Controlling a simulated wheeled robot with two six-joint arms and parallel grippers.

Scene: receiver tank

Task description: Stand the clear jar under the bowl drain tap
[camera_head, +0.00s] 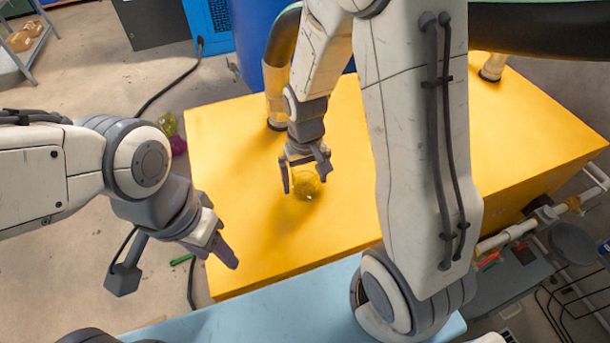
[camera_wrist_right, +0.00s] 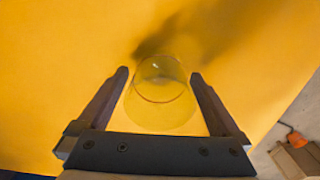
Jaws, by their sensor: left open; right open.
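The clear jar (camera_head: 307,186) stands on the yellow top (camera_head: 235,135). My right gripper (camera_head: 305,172) is open, with its fingers on either side of the jar. In the right wrist view the jar (camera_wrist_right: 160,95) sits between the spread fingertips (camera_wrist_right: 159,75), with small gaps showing on both sides. My left gripper (camera_head: 222,250) is empty, low over the left edge of the yellow top, away from the jar. A dark, rounded vessel (camera_head: 555,30), seemingly the bowl, stands on short legs at the back. No drain tap can be made out; my right arm covers the middle.
A blue drum (camera_head: 245,25) stands behind the yellow top. A light blue surface (camera_head: 260,320) lies in front. Pipes and dark parts (camera_head: 510,235) are at the right. Black cables and a green stick (camera_head: 182,259) are on the floor at the left. The yellow top is clear around the jar.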

